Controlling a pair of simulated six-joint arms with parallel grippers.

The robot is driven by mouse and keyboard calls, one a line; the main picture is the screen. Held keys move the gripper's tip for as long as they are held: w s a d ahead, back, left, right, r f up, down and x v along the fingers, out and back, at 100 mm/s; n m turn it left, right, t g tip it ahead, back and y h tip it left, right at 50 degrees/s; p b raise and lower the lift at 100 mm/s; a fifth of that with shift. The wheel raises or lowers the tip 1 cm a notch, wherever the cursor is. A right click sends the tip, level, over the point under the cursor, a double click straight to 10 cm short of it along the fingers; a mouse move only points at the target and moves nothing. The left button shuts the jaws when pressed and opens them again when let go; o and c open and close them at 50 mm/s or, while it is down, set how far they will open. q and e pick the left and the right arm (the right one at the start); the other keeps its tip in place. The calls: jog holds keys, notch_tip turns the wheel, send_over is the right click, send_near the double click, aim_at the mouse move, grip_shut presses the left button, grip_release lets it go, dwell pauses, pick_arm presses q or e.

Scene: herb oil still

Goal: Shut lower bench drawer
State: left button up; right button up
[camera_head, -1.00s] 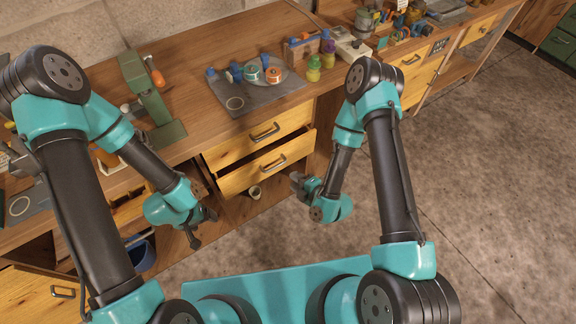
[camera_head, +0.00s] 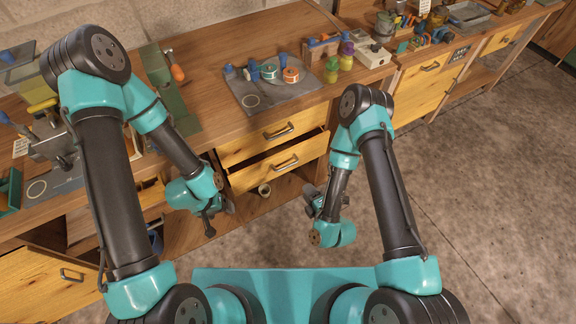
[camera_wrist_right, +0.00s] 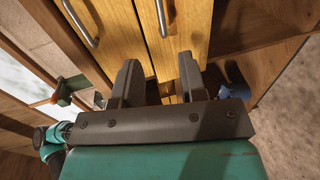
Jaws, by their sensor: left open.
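The lower bench drawer (camera_head: 262,176) has a yellow wood front with a metal handle (camera_head: 285,163). It stands pulled out a little, with a dark gap above its front, below the upper drawer (camera_head: 268,143). My left gripper (camera_head: 222,211) is open and empty, low and to the left of the drawer front. My right gripper (camera_head: 311,197) is in front of the bench, right of and below the drawer front. In the right wrist view it is open (camera_wrist_right: 160,75), with yellow drawer fronts (camera_wrist_right: 183,30) beyond its fingers and nothing visibly held.
An open shelf (camera_head: 258,213) lies under the drawers. Clear concrete floor (camera_head: 470,190) extends at right.

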aim_at(288, 165)
jog(key=x, duration=1.5)
jog(key=shift+w+a, duration=0.1)
jog(key=shift+w, duration=0.25)
grip_shut()
